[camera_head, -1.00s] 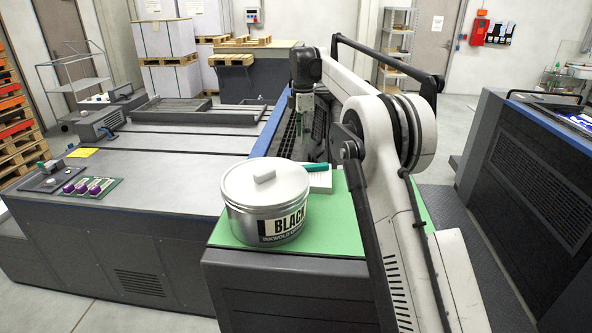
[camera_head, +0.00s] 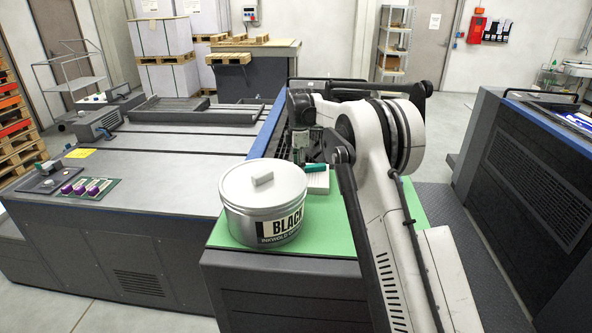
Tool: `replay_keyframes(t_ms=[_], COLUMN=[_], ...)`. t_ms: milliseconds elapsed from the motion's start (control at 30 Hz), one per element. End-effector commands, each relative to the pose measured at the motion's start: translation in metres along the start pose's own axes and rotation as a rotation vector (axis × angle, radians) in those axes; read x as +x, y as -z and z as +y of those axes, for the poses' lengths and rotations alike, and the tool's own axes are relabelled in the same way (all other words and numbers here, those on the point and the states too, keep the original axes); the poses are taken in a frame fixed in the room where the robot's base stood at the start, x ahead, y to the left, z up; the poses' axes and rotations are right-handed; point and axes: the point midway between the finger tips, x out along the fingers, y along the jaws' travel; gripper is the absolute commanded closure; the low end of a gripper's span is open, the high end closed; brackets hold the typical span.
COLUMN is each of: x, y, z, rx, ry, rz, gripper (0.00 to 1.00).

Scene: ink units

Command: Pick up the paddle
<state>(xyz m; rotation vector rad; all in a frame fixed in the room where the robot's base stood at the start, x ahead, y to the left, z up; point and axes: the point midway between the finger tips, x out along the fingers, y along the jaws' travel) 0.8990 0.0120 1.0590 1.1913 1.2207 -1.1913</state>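My gripper (camera_head: 302,152) points down at the far end of the green-topped bench (camera_head: 318,238), behind the ink can. It is small and dark here, and its fingers cannot be made out. A teal, handle-like piece (camera_head: 316,168) lies on a white block (camera_head: 318,183) just in front of and below the gripper. I cannot tell whether this is the paddle, or whether the gripper touches it. No other paddle shape is clear; my arm covers much of the bench's right side.
A large silver ink can (camera_head: 262,205) labelled BLACK stands on the near bench, with a small grey block (camera_head: 262,179) on its lid. A long dark machine (camera_head: 175,165) fills the left. Another dark machine (camera_head: 530,165) stands at right across a walkway.

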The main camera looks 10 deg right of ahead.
Motion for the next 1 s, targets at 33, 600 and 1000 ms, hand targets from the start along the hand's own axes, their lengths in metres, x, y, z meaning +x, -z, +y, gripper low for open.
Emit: replay_keyframes(t_ms=[33,600,1000], x=[0.001,0.001,-0.009], y=[0.000,0.000,0.000], z=[0.000,0.000,0.000], rx=[0.000,0.000,0.000], ry=[0.000,0.000,0.000], rz=[0.000,0.000,0.000], gripper=[0.59,1.00,1.00])
